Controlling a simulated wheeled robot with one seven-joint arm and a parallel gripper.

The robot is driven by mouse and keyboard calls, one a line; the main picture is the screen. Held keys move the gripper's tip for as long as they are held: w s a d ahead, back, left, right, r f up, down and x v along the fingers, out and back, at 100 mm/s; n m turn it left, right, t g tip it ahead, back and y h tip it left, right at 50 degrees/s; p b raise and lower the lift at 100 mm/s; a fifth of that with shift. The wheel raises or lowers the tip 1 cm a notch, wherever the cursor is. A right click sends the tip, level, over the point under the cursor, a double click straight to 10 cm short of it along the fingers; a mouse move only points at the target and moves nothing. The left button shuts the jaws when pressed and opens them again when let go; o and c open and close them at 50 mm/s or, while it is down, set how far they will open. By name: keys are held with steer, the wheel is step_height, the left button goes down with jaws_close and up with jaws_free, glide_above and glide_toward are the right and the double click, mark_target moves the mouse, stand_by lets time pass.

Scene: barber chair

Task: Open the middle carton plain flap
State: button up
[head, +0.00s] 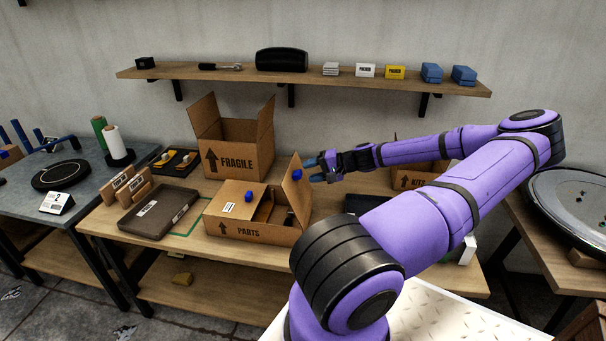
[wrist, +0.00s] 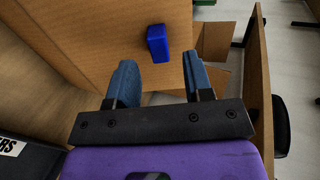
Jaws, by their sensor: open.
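The middle carton (head: 255,232), marked PARTS, sits on the wooden bench. Its plain flap (head: 299,190) stands raised at the right side, with a blue knob (head: 297,174) on it. Its other top flap (head: 233,194), with a white label and a second blue knob (head: 249,196), lies nearly flat over the left part of the opening. My gripper (head: 318,168) is open just right of the raised flap. In the wrist view a blue knob (wrist: 157,43) on a brown cardboard panel (wrist: 110,35) lies just beyond and between my open fingers (wrist: 158,66). I see no contact.
An open FRAGILE carton (head: 238,140) stands behind. A KITS carton (head: 415,178) is partly hidden behind my arm. A wall shelf (head: 300,80) with small items runs above. The air above the PARTS carton is clear.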

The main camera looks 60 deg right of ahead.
steer(key=v, duration=0.6)
steer(key=shift+s+d+r, duration=0.15)
steer(key=shift+s+d, duration=0.05)
steer(key=shift+s, duration=0.05)
stand_by(0.3)
